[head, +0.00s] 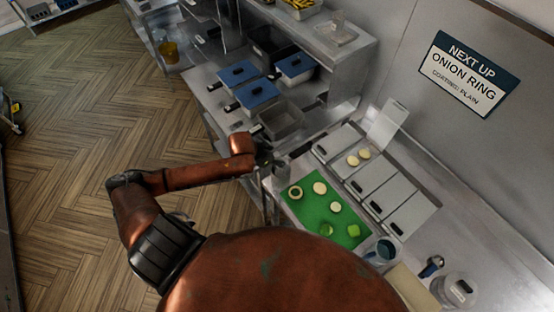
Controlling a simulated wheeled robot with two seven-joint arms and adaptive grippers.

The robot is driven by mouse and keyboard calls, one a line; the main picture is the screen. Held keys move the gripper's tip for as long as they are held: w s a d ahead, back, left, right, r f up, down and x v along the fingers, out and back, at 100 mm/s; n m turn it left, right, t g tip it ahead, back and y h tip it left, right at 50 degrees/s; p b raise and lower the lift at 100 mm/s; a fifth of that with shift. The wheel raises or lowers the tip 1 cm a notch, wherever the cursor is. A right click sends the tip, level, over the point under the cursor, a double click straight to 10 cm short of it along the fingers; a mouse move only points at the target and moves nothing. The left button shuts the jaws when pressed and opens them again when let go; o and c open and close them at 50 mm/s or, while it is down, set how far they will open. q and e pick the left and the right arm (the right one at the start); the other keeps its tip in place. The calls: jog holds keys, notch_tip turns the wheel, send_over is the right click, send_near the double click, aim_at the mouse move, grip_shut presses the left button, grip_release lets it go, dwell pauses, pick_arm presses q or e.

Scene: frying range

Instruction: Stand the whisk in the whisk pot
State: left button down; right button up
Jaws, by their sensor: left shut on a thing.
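My left gripper (264,157) is dark and small in the head view, at the end of the copper arm, over the counter's front edge. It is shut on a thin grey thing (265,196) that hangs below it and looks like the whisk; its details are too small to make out. A small grey cylinder (281,167) stands just right of the gripper and may be the whisk pot. I cannot tell whether the whisk touches it. My right gripper is not in view.
A green board (322,228) with onion slices and green pieces lies on the counter. Lidded bins (368,175) stand behind it, one lid raised. A blue-rimmed container (383,251) stands at its right. Blue-lidded pans (258,93) and an open grey pan (283,121) lie beyond.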

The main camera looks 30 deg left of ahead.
pick_arm(q)
jog(key=c, duration=1.7)
grip_release()
jog(key=v, duration=1.2)
jog(key=shift+s+a, duration=0.1)
